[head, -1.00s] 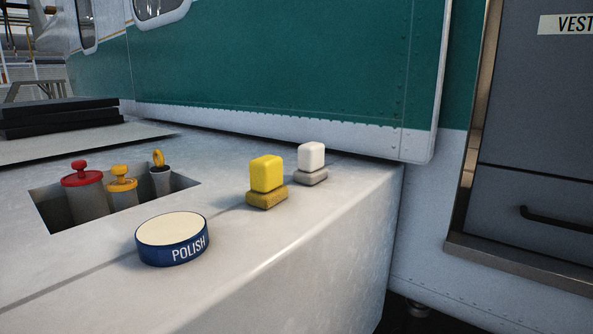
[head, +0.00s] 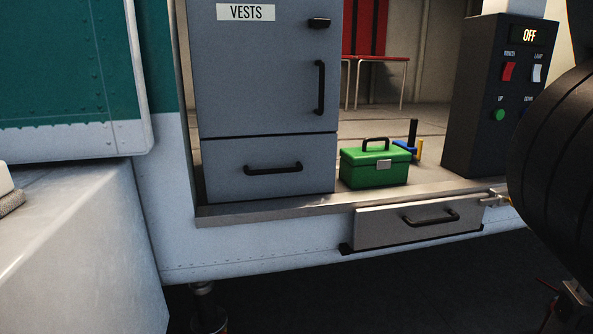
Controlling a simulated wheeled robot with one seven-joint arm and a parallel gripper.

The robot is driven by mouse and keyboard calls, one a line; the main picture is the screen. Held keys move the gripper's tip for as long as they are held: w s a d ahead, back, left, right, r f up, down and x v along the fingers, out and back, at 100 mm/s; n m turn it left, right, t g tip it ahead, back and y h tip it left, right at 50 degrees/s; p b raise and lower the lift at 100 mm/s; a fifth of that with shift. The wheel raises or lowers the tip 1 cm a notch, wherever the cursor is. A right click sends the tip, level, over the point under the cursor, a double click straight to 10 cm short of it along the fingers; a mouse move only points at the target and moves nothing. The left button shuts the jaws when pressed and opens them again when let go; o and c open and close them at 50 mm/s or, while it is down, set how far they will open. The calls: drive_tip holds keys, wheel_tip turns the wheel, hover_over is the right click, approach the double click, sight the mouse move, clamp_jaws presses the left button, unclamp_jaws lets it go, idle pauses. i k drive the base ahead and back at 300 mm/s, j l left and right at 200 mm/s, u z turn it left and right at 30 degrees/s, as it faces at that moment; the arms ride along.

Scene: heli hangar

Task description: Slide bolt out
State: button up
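A small silver fitting (head: 492,199) that looks like a bolt sits at the upper right end of the grey step drawer (head: 375,229), on the door sill. A yellowish tip shows at its right end, close to a large dark ribbed shape. I cannot tell how far the bolt is slid. A small black latch (head: 319,23) also sits on the upper right of the locker door (head: 258,85) marked VESTS. My gripper is not in view.
The large dark ribbed round shape (head: 560,150) fills the right edge. A green toolbox (head: 375,164) stands on the cabin floor. A dark control box (head: 490,100) reads OFF. A pale bench (head: 75,240) is at left. Dark floor lies open below.

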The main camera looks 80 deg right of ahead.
sight(487, 201)
drive_tip(key=z, duration=2.95)
drive_tip(key=k+j+u, duration=0.1)
drive_tip(key=j, duration=0.2)
drive_tip(key=k+j+u, duration=0.1)
drive_tip(key=k+j, duration=0.1)
drive_tip(key=j, duration=0.1)
